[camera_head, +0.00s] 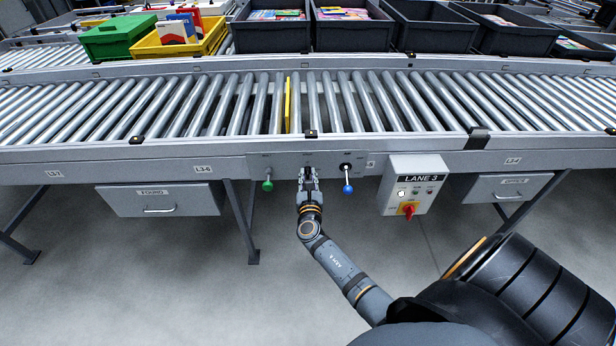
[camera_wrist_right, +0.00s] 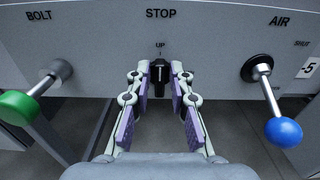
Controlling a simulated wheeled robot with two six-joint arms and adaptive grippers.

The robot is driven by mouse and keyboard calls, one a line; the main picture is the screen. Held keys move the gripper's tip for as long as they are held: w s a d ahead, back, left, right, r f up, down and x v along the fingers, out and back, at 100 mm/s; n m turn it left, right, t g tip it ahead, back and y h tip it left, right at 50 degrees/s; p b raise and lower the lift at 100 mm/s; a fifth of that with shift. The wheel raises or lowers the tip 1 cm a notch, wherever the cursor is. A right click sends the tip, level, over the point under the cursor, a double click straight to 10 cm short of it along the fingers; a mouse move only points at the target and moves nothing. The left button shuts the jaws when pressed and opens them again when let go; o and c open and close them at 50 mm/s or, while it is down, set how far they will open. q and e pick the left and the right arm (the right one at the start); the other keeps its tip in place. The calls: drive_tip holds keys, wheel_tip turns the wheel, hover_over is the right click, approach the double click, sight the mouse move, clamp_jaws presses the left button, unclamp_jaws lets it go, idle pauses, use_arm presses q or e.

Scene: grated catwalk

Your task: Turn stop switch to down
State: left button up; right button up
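The stop switch (camera_wrist_right: 159,76) is a small dark switch under the printed words STOP and UP, centred in the right wrist view. In the head view it is on the conveyor's front rail, mostly hidden by my right gripper (camera_head: 308,174). In the wrist view the fingertips of my right gripper (camera_wrist_right: 160,78) are on either side of the switch, close to it. The fingers are parted, with narrow gaps seeming to show beside the switch; contact is hard to judge. The lower end of the switch lies between the fingers. My left gripper is not in view.
Left of the switch is the green-knobbed BOLT handle (camera_wrist_right: 38,92); right is the blue-knobbed AIR lever (camera_wrist_right: 270,100). A LANE 3 box (camera_head: 412,185) with a red knob hangs further right. Drawers (camera_head: 161,199) sit under the roller conveyor (camera_head: 220,105). Crates (camera_head: 353,34) stand behind.

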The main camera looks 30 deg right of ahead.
drive_tip(key=shift+c, duration=1.2)
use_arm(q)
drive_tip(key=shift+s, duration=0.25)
use_arm(e)
clamp_jaws()
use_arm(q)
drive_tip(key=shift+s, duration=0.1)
